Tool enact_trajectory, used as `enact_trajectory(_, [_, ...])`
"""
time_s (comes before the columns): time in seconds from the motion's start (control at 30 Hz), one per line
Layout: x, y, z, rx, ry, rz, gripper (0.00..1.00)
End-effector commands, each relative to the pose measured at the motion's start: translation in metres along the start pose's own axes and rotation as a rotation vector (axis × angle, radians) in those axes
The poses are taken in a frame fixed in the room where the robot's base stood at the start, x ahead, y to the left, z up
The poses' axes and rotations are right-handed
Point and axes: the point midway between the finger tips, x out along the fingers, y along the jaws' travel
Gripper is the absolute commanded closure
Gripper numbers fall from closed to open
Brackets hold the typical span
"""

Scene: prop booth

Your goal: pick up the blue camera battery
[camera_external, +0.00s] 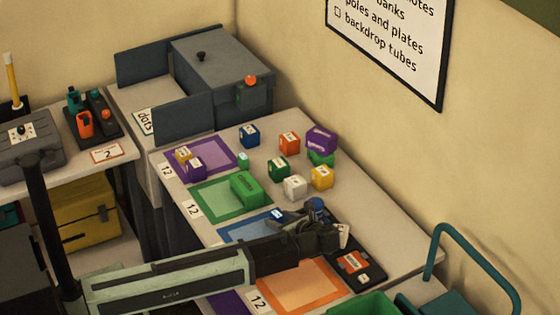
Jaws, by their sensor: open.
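My gripper (325,226) is over the right edge of the blue mat (236,232), its jaws open. A dark blue rounded thing (316,204) shows just behind it, partly hidden. A small bright blue piece (277,213) shows on the mat's far side, left of the gripper. A blue block with a pale label (249,135) stands farther back, clear of the gripper. I cannot tell which of these is the camera battery. Nothing is visibly held, though the fingers are dark and hard to make out.
Purple (321,138), orange (289,143), green (278,169), white (295,187) and yellow (321,177) blocks stand behind the gripper. A green block (246,188) lies on the green mat (207,208). A dark tray (357,266) is at right, an orange mat (272,304) in front.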

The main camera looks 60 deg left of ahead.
Motion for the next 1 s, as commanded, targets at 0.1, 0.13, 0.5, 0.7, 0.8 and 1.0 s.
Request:
enact_trajectory(0.1, [0.019, 0.001, -0.002, 0.000, 0.000, 0.001, 0.52])
enact_trajectory(0.13, [0.021, 0.001, -0.002, 0.000, 0.000, 0.000, 0.52])
enact_trajectory(0.5, [0.020, 0.000, 0.000, 0.001, 0.000, 0.000, 1.00])
enact_trajectory(0.7, [0.020, 0.000, 0.000, 0.001, 0.000, 0.000, 1.00])
enact_trajectory(0.8, [0.019, 0.000, 0.001, 0.000, 0.000, 0.000, 1.00])
enact_trajectory(1.0, [0.011, 0.000, 0.021, 0.000, 0.000, 0.000, 1.00])
